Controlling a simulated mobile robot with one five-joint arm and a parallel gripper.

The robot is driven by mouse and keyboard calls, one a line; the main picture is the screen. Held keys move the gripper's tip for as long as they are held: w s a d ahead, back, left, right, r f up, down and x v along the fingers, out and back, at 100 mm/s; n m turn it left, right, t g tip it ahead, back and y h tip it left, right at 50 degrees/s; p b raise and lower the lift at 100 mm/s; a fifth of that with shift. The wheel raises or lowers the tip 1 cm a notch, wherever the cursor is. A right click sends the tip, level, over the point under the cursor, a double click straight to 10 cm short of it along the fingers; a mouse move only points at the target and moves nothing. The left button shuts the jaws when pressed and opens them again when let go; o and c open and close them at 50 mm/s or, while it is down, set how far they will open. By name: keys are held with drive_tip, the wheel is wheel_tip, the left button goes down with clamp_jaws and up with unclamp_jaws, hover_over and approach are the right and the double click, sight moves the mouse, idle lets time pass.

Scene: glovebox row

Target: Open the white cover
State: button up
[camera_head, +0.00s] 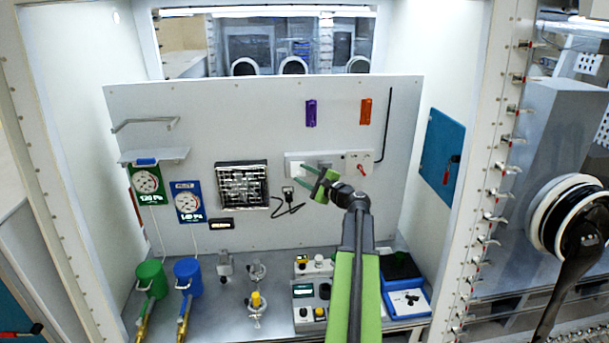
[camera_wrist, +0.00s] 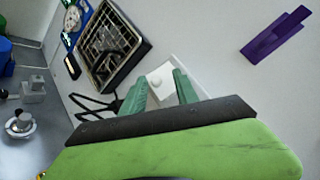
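The white cover is seen as a small white box (camera_wrist: 160,76) on the wall panel in the wrist view, with a small round detail on its face. In the head view a row of white boxes (camera_head: 294,160) is fixed on the panel, partly behind my gripper. I cannot tell whether the cover is a separate lid or which way it hinges. My gripper (camera_head: 307,178) is in front of the left part of this row. In the wrist view its two green fingers (camera_wrist: 159,92) are apart, with the white box seen between and beyond them. Nothing is held. Contact cannot be told.
A black plug with a cable (camera_head: 288,193) and a dark grille (camera_head: 241,185) are left of the white boxes. A red switch (camera_head: 361,168) is to the right. Purple (camera_head: 311,113) and orange (camera_head: 365,111) handles are above. Instruments (camera_head: 310,291) stand on the bench below.

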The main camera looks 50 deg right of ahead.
drive_tip(key=shift+w, duration=0.15)
clamp_jaws()
drive_tip(key=shift+r, duration=0.1)
wheel_tip(320, 180, up, 3)
drive_tip(key=m+g+p, duration=0.1)
drive_tip(key=g+p, duration=0.1)
drive_tip(key=p, duration=0.3)
drive_tip(key=m+g+p, duration=0.1)
drive_tip(key=p, duration=0.5)
drive_tip(key=shift+d+g+y, duration=0.1)
drive_tip(key=shift+g+y, duration=0.3)
